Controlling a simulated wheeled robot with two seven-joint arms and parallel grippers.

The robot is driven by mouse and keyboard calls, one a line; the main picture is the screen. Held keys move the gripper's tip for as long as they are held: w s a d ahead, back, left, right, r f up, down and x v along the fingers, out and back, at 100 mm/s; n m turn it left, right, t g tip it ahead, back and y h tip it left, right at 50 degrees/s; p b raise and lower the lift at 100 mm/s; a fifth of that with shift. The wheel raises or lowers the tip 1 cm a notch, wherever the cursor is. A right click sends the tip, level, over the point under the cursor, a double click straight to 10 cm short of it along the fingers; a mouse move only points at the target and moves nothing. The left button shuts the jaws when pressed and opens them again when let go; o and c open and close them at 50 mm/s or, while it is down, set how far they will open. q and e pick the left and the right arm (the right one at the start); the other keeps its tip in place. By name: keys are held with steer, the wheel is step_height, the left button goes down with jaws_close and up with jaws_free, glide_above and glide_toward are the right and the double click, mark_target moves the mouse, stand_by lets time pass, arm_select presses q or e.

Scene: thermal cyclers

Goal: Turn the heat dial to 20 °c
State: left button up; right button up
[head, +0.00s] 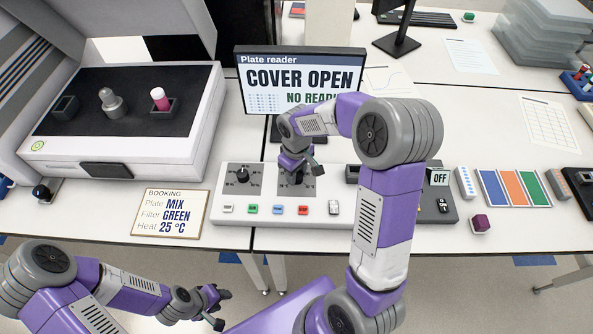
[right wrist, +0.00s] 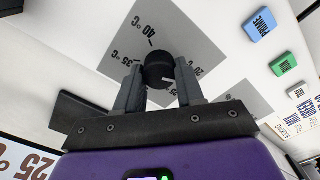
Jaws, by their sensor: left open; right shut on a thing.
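The heat dial (right wrist: 158,68) is a black knob on a grey square plate (right wrist: 185,30) with temperature marks; 40 °C and 35 °C are readable, and further marks on the right are partly covered. A short white line shows on the knob, pointing toward the right finger; its exact reading is unclear. My right gripper (head: 298,170) is over the right-hand dial of the white control panel (head: 232,209) and is shut on the knob, one finger on each side. In the head view the gripper mostly hides this knob. My left gripper (head: 222,309) is open and empty, low in front of the table.
A second dial (head: 242,175) sits left of the heat dial, above a row of coloured buttons. A booking card (head: 171,213) reads MIX, GREEN, 25 °C. The plate reader screen (head: 300,78) reads COVER OPEN. The open instrument (head: 125,140) stands left; a maroon cube (head: 481,224) lies right.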

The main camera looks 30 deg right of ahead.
steer(key=shift+n, duration=0.6)
steer(key=o, duration=1)
steer(key=shift+o, duration=0.2)
step_height(320, 180, up, 8)
steer(key=shift+f+p, duration=0.2)
steer(key=shift+p, duration=0.4)
